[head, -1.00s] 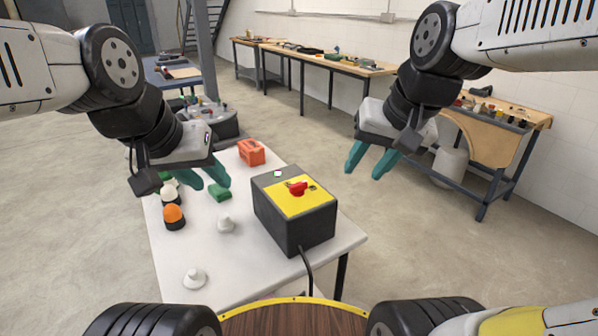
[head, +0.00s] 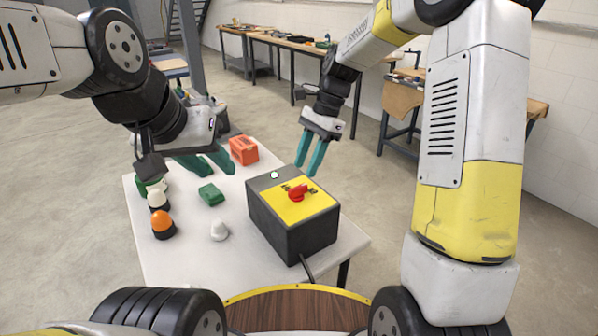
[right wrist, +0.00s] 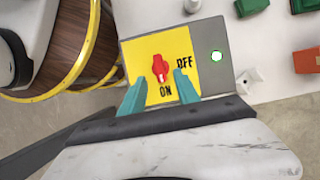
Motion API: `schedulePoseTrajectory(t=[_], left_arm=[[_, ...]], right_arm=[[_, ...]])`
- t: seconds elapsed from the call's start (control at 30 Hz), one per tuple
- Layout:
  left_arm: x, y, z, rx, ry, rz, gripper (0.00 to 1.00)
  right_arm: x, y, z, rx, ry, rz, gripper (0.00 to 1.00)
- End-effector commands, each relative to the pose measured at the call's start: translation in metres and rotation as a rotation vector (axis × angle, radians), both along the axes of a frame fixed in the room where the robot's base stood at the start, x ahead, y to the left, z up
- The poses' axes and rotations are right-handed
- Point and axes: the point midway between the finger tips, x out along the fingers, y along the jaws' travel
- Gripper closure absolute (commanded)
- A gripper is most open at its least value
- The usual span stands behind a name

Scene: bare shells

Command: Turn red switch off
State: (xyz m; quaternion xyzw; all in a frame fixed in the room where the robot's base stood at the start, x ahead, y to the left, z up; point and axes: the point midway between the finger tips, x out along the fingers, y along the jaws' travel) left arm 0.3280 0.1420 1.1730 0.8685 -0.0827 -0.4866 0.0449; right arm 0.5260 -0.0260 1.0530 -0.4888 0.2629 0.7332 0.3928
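The red switch (head: 298,193) is a rotary knob on the yellow plate (head: 312,208) atop a dark box (head: 290,237). In the right wrist view the red switch (right wrist: 160,68) has its long axis pointing roughly at the ON label (right wrist: 166,91); the OFF label (right wrist: 186,62) is to its side. My right gripper (head: 310,172) is open and empty, above and behind the box, apart from the switch. Its fingertips also show in the right wrist view (right wrist: 157,87), spread on either side below the knob. My left gripper (head: 223,168) is open and empty over the table's left part.
A small round light (head: 274,175) sits on the box top. Workbenches (head: 300,45) stand far behind.

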Motion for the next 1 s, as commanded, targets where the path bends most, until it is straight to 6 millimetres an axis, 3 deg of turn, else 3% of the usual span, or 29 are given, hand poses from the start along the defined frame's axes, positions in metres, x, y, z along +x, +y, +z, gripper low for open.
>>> schedulePoseTrajectory(t=[0.2, 0.4, 0.77, 0.93, 1.0], left_arm=[[0.000, 0.000, 0.000, 0.000, 0.000, 0.000, 0.64], [0.000, 0.000, 0.000, 0.000, 0.000, 0.000, 0.64], [0.000, 0.000, 0.000, 0.000, 0.000, 0.000, 0.64], [0.000, 0.000, 0.000, 0.000, 0.000, 0.000, 0.64], [0.000, 0.000, 0.000, 0.000, 0.000, 0.000, 0.64]], right_arm=[[-0.009, 0.011, -0.034, 0.000, 0.003, 0.002, 0.62], [-0.014, 0.019, -0.055, 0.000, 0.000, 0.003, 0.62], [-0.015, 0.021, -0.061, 0.000, -0.002, 0.003, 0.62], [-0.015, 0.020, -0.061, 0.000, -0.002, 0.003, 0.95], [-0.015, 0.021, -0.061, 0.000, -0.002, 0.002, 1.00]])
